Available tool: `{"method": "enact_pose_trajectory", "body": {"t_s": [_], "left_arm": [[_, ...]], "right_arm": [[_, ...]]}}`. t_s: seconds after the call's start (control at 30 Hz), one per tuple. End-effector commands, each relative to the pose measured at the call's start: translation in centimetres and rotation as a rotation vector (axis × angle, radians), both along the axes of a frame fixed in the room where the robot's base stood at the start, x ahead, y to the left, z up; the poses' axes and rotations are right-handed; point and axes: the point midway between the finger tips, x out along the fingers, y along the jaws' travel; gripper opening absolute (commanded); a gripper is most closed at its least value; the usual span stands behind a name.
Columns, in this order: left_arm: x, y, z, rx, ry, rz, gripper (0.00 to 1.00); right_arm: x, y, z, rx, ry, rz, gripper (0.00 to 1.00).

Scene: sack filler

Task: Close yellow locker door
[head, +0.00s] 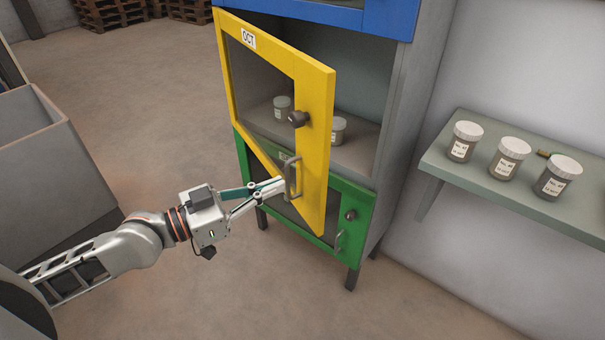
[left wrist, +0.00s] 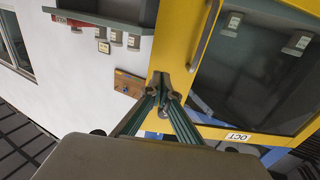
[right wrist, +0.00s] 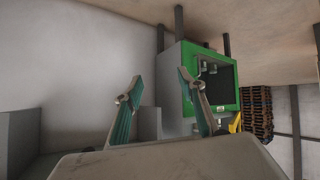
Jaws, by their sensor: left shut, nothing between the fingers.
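The yellow locker door (head: 313,130), labelled OCT, stands open, swung out from its left side. My right gripper (right wrist: 160,77) is open and empty, seen only in the right wrist view.
Jars (head: 339,130) stand inside the yellow compartment. A green door (head: 350,207) is below and a blue one (head: 388,18) above. A grey bin (head: 70,172) stands left; the floor in front is clear.

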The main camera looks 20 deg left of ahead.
Motion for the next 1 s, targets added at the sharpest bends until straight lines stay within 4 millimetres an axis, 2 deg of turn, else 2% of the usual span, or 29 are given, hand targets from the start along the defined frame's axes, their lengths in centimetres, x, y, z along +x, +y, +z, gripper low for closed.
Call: {"method": "enact_pose_trajectory", "body": {"t_s": [0.3,0.5,1.0], "left_arm": [[3.3,-2.8,0.3,-0.005,-0.003,0.000,0.00],[4.8,-4.1,0.2,-0.003,-0.002,0.000,0.00],[5.4,-4.7,0.0,-0.001,0.001,-0.001,0.00]], "right_arm": [[0.0,0.1,0.5,0.009,-0.001,-0.003,0.40],[-0.1,0.3,0.6,0.012,0.000,-0.003,0.40],[-0.3,0.3,0.4,0.014,0.005,-0.002,0.40]]}}
